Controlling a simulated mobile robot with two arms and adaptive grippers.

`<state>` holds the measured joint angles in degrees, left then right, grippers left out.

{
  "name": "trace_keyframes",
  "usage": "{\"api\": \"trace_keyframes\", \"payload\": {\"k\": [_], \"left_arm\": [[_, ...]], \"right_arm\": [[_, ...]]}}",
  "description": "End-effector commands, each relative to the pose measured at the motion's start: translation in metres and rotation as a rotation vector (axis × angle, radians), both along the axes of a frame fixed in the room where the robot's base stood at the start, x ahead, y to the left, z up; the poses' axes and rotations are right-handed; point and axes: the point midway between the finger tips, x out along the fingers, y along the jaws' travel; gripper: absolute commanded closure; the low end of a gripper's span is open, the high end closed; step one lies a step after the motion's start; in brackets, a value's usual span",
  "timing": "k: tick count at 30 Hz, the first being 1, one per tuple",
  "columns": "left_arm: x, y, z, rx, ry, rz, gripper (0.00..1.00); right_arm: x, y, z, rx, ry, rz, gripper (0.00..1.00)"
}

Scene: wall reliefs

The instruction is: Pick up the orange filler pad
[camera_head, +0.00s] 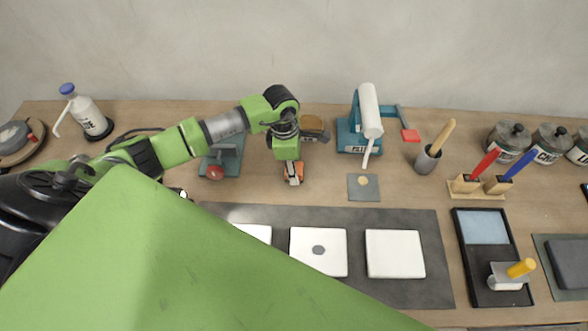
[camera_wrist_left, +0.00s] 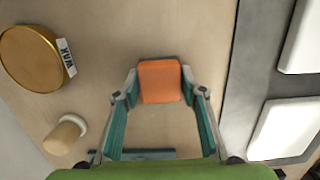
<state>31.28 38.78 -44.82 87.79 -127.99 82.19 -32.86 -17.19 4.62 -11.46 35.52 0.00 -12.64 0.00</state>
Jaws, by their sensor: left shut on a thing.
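The orange filler pad (camera_wrist_left: 160,80) is a small block with rounded corners, held between the two fingertips of my left gripper (camera_wrist_left: 160,92) in the left wrist view. In the head view my left gripper (camera_head: 293,173) points down at the worktop behind the grey mat, with a bit of the orange pad (camera_head: 299,171) showing at its tips. Whether the pad touches the wood or is just above it, I cannot tell. My right gripper is not in view.
A tin marked WAX (camera_wrist_left: 28,58) and a teal tool with a round knob (camera_head: 215,172) stand close to my left gripper. A teal press (camera_head: 350,138) stands to the right. White tiles (camera_head: 394,254) lie on the dark mat (camera_head: 437,275) in front.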

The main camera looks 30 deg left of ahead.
Motion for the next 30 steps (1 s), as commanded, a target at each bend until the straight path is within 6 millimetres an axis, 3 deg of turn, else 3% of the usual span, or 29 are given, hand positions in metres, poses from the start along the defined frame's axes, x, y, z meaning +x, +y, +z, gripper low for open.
{"api": "trace_keyframes", "payload": {"k": [8, 13, 21, 30], "left_arm": [[0.001, 0.001, 0.008, 0.000, -0.003, 0.000, 0.84], [0.000, 0.000, 0.031, 0.001, -0.007, -0.003, 0.84], [-0.041, -0.027, 0.087, 0.001, -0.008, -0.006, 0.84], [-0.094, -0.061, 0.115, -0.001, -0.005, -0.006, 0.84]], "right_arm": [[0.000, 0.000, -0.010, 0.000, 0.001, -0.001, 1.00], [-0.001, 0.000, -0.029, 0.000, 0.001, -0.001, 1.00], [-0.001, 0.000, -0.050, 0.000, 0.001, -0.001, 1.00], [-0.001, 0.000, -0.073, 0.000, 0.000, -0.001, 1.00]]}}
